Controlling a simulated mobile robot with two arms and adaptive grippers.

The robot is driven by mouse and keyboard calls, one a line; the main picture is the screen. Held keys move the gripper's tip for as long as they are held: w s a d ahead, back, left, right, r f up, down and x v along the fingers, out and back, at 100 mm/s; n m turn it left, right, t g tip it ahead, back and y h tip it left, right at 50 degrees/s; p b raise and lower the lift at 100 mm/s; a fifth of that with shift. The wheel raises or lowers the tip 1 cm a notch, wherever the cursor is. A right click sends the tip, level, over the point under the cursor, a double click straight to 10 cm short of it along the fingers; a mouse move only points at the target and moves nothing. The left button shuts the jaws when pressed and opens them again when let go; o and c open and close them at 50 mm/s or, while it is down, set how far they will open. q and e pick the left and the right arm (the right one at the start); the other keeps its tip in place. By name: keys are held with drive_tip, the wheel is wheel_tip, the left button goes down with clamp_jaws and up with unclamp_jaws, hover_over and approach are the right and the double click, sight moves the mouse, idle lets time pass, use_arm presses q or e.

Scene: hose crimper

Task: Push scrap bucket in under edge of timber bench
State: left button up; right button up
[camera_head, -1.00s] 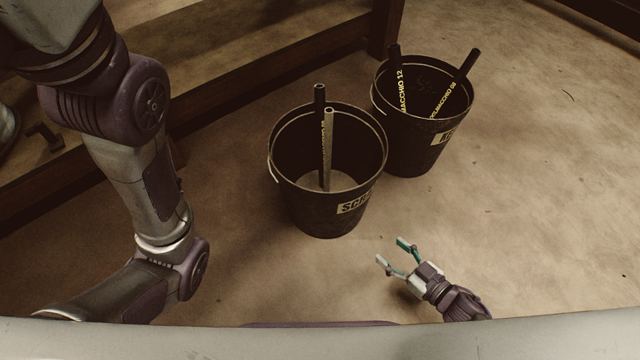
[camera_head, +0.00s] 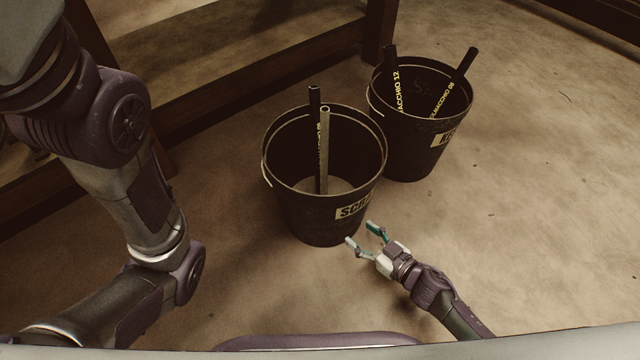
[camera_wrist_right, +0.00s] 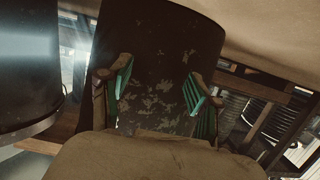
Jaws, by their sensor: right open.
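The scrap bucket (camera_head: 310,218) is a black, upright bucket with a pale label beginning "SCR". Two hose pieces, one dark and one grey, stand in it. It stands on the floor in front of the timber bench (camera_head: 225,103), clear of its front edge. My right gripper (camera_head: 360,233) is open and empty, its fingertips close to the bucket's lower near right side; contact cannot be told. In the right wrist view, a dark scuffed bucket wall (camera_wrist_right: 160,45) fills the space beyond the open fingers. My left arm crosses the left side; its gripper is out of view.
A second black bucket (camera_head: 420,150) with two lettered hoses stands right behind the scrap bucket, very close to it. A bench leg (camera_head: 379,35) rises behind. The floor (camera_head: 540,200) to the right is open.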

sight(299, 175)
drive_tip(key=shift+w+a+f, duration=0.1)
drive_tip(key=shift+w+a, duration=0.15)
drive_tip(key=shift+w, duration=0.05)
drive_tip(key=shift+w+a, duration=0.1)
